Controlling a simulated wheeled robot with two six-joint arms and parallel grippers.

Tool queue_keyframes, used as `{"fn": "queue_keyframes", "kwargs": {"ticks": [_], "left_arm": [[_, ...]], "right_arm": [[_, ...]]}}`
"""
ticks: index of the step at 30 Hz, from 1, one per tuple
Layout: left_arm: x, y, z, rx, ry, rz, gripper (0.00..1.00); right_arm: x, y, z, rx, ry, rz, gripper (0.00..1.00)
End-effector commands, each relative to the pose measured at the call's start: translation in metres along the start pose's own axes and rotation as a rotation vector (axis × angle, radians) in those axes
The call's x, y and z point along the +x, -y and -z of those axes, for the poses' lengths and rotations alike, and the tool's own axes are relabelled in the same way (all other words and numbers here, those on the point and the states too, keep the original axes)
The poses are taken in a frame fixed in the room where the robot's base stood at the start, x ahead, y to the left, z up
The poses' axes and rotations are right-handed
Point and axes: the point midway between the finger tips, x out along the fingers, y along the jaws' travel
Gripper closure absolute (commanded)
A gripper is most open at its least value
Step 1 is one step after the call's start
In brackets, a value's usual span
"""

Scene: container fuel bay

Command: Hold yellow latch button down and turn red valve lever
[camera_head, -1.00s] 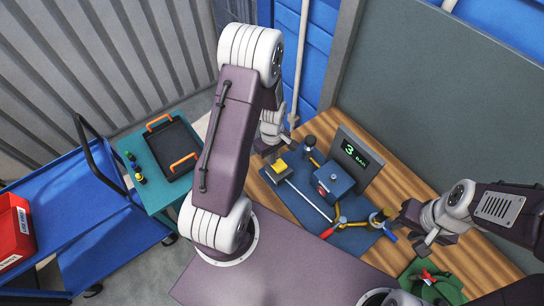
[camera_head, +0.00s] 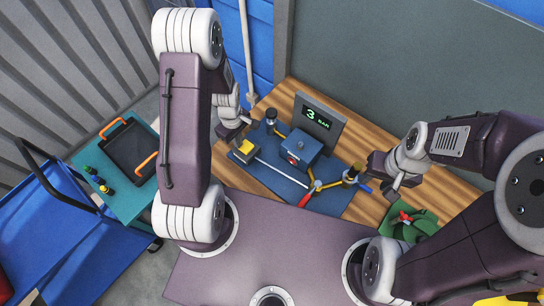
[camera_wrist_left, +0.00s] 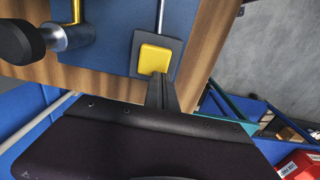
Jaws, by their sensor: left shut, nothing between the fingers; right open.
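The yellow latch button (camera_head: 246,147) sits on a dark plate at the left end of the blue mounting board (camera_head: 334,199). It also shows in the left wrist view (camera_wrist_left: 154,58). My left gripper (camera_head: 234,138) is shut and empty, its tips (camera_wrist_left: 162,84) at the button's edge; I cannot tell whether they touch or press it. A white rod runs from the button's plate toward the red valve lever (camera_head: 306,200), which is at the board's front edge. My right gripper (camera_head: 393,190) is open and empty, right of the blue lever (camera_head: 364,187), apart from the red one.
A blue box (camera_head: 301,146) stands mid-board, before a display (camera_head: 319,118) reading 3 BAR. A dark knob (camera_head: 271,115) stands at the back left. A green tray (camera_head: 410,222) with a red item lies at right. A teal-topped stand (camera_head: 119,198) and blue cart are at left.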

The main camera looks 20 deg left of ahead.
Motion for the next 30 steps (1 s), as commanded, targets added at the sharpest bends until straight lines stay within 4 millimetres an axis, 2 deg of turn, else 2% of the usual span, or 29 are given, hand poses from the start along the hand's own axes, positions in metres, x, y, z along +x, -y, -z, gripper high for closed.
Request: {"fn": "queue_keyframes", "kwargs": {"ticks": [4,7,11,14,17,21,24,27,30], "left_arm": [[0.005,0.006,-0.004,0.001,0.011,0.017,1.0],[0.006,0.006,-0.004,0.001,0.012,0.018,1.0],[0.006,0.006,-0.005,0.001,0.013,0.019,1.0],[0.006,0.006,-0.005,0.001,0.013,0.019,1.0],[0.006,0.006,-0.005,0.001,0.013,0.02,1.0],[0.006,0.006,-0.005,0.001,0.014,0.02,1.0],[0.006,0.006,-0.005,0.001,0.013,0.02,1.0],[0.006,0.006,-0.005,0.001,0.013,0.019,1.0],[0.006,0.006,-0.005,0.001,0.013,0.019,1.0]], "right_arm": [[0.002,0.0,-0.001,-0.051,0.002,0.0,0.59],[0.002,0.0,-0.006,-0.237,0.024,0.001,0.59],[-0.004,-0.002,-0.003,-0.665,0.056,0.009,0.59],[-0.006,0.006,0.003,-1.07,0.093,0.029,0.59],[-0.006,0.031,0.008,-1.547,0.139,0.069,0.59],[-0.001,0.095,0.003,-2.265,0.223,0.15,0.59],[0.005,0.137,-0.012,-2.517,0.269,0.175,0.59],[0.011,0.166,-0.031,-2.647,0.295,0.18,0.59],[0.016,0.179,-0.048,-2.725,0.322,0.19,0.59]]}}
